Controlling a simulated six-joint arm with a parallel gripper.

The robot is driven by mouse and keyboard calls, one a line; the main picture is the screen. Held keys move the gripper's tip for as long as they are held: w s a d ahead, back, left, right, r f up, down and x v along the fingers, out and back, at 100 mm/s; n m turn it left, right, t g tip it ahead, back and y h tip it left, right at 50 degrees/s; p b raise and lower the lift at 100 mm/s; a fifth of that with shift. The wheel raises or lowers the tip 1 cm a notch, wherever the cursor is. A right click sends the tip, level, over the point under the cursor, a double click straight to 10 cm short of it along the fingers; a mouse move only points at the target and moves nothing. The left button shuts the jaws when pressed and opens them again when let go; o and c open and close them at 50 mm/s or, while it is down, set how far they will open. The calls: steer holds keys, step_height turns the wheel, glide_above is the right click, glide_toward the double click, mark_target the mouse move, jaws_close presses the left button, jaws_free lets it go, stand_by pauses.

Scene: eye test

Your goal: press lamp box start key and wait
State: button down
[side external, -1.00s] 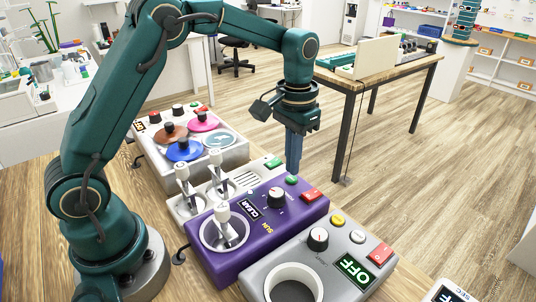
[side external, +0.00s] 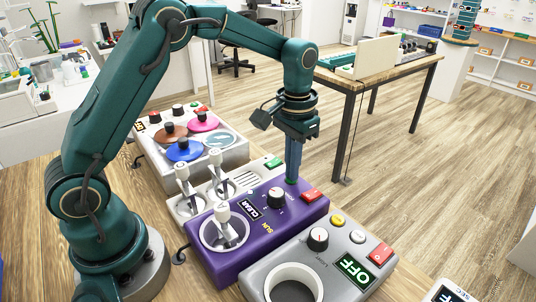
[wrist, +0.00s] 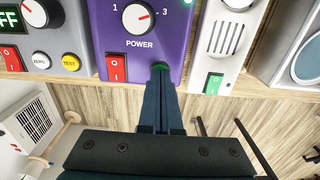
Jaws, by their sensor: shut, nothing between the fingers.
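The purple box (side external: 262,240), marked SUN, has a plate reading CLEAR, a white-and-black knob (side external: 276,197) and a red rocker switch (side external: 313,196). It fills the upper middle of the wrist view (wrist: 182,40), with its knob (wrist: 137,17) labelled POWER and its red switch (wrist: 116,67). My gripper (side external: 291,179) is shut and empty, pointing down at the box's far end. Its tips (wrist: 160,72) are at the round green key (wrist: 160,66) and cover most of it. I cannot tell whether the key is pressed in.
A grey box (side external: 335,285) with a screen reading OFF stands on the near side. A pale box with levers (side external: 186,206) and a green rocker switch (side external: 273,162) stands beyond the purple one. Behind it is a box with coloured lids (side external: 190,150). Floor lies past the table edge.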

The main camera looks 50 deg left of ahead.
stand_by(0.3)
step_height(320, 180, up, 8)
stand_by(0.9)
steer(key=s+r+t, duration=0.3)
steer(key=s+r, duration=0.5)
steer(key=s, duration=0.1)
steer(key=s+f+t, duration=0.2)
steer(key=s+f, duration=0.5)
steer(key=s, duration=0.1)
steer(key=shift+s+d+t, duration=0.15)
steer(key=shift+s+t, duration=0.15)
steer(key=shift+s, duration=0.1)
steer(key=shift+f, duration=0.1)
stand_by(4.2)
